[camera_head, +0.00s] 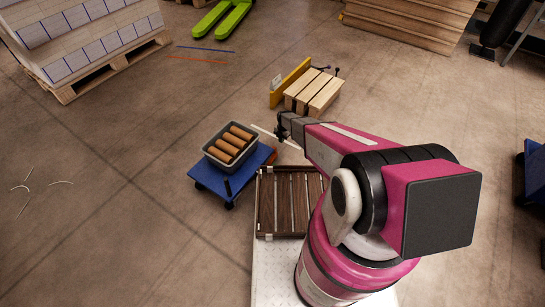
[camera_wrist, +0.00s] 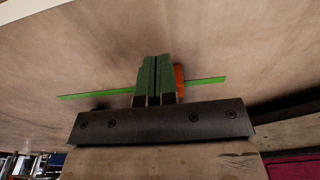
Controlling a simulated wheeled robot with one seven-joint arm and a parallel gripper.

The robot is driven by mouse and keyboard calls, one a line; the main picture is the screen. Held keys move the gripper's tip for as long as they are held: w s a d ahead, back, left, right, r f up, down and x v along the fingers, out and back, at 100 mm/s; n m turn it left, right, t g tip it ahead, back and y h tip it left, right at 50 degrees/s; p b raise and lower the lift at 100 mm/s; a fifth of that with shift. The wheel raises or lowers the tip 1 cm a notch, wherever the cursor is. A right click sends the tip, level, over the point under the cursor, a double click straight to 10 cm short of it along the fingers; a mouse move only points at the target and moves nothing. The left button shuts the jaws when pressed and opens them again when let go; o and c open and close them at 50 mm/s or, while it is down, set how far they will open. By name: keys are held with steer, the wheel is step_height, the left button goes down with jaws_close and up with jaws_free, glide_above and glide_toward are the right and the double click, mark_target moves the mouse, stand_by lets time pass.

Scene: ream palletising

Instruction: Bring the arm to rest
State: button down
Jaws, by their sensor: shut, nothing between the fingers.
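My gripper (camera_head: 280,132) is at the end of my magenta arm, which reaches left and away from my base. It hangs above the area between the blue cart and the slatted wooden block. In the wrist view my gripper (camera_wrist: 156,75) shows its two green-padded fingers pressed together, with nothing held. Behind the fingers lie an orange object (camera_wrist: 180,78), partly hidden, and a thin green strip (camera_wrist: 205,80) on the brown floor.
A blue cart (camera_head: 207,178) carries a grey bin (camera_head: 218,163) with several brown rolls. A dark slatted rack (camera_head: 285,215) sits beside my arm's base. A strapped wooden block (camera_head: 315,92) stands by a yellow panel (camera_head: 290,83). A loaded pallet (camera_head: 115,66) is at upper left. Floor at left is mostly clear.

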steer(key=shift+w+d+r, duration=0.15)
steer(key=shift+w+r, duration=0.05)
steer(key=shift+r, duration=0.45)
steer(key=shift+w+d+r, duration=0.15)
steer(key=shift+r, duration=0.5)
steer(key=s+d+r+m, duration=0.4)
steer(key=s+r+m, duration=0.5)
steer(key=r, duration=0.6)
steer(key=s+d+r+m, duration=0.4)
steer(key=s+r+m, duration=0.6)
steer(key=r, duration=0.6)
steer(key=s+d+r+m+t, duration=0.1)
steer(key=s+d+r+m, duration=0.4)
steer(key=s+r+m, duration=0.5)
steer(key=shift+s+r+h, duration=0.3)
steer(key=shift+s+r, duration=1.25)
steer(key=shift+r, duration=1.1)
steer(key=shift+d, duration=0.1)
